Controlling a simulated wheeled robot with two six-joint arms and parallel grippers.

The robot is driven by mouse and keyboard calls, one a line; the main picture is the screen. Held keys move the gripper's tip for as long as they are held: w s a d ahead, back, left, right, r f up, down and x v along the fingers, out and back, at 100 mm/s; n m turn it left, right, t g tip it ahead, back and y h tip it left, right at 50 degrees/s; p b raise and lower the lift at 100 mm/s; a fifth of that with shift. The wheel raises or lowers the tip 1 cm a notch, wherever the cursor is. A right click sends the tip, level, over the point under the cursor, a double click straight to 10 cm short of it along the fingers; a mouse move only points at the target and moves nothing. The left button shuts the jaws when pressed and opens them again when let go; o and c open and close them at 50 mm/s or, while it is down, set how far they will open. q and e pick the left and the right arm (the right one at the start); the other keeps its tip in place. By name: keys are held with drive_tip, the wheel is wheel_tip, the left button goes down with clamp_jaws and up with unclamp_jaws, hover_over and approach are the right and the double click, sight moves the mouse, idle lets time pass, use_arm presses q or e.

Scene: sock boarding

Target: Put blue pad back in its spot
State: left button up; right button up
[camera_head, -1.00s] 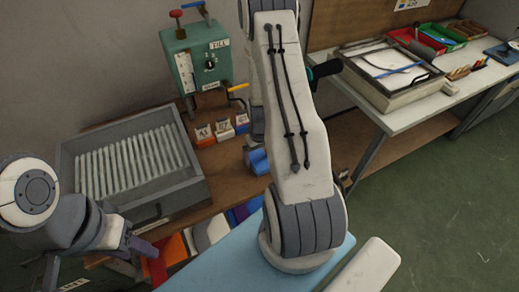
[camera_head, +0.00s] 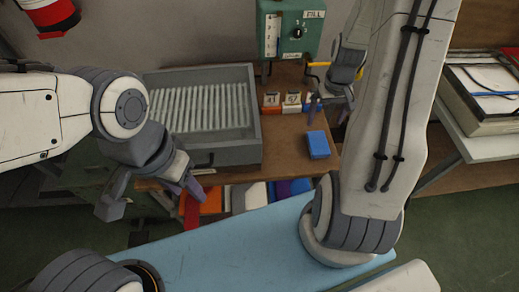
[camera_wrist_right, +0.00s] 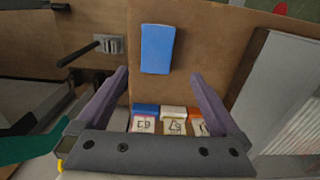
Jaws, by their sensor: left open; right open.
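The blue pad (camera_head: 318,144) lies flat on the brown bench top near its front right part. In the right wrist view the blue pad (camera_wrist_right: 157,48) lies just beyond the fingertips, apart from them. My right gripper (camera_wrist_right: 160,78) is open and empty, its two purple fingers spread above the bench. In the head view my right gripper (camera_head: 322,88) is partly hidden by my own wrist. My left gripper (camera_head: 150,193) is open and empty near the bench's front edge, left of the orange item below. I cannot tell which place is the pad's spot.
Several labelled blocks, including an orange one (camera_head: 271,103) and a blue-based one (camera_wrist_right: 144,121), stand in a row behind the pad. A grey tray (camera_head: 255,110) of white strips is on the left. A green machine (camera_head: 290,30) stands behind. Coloured items (camera_head: 255,196) sit below the bench edge.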

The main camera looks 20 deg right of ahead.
drive_tip(key=s+a+r+n, duration=0.15)
drive_tip(key=a+r, duration=0.25)
drive_tip(key=a, duration=0.5)
drive_tip(key=a+r+n, duration=0.3)
drive_tip(key=a+r, duration=0.2)
drive_tip(key=a, duration=0.5)
drive_tip(key=s+a+r+n, duration=0.2)
drive_tip(key=s+a, duration=0.3)
drive_tip(key=s, duration=0.2)
drive_tip(key=s+a+r+n+y, duration=0.1)
drive_tip(key=s+a+r+n, duration=0.2)
drive_tip(key=s+a, duration=0.3)
drive_tip(key=shift+s+a+r, duration=0.15)
drive_tip(key=shift+s+r, duration=0.05)
drive_tip(key=shift+s, duration=0.75)
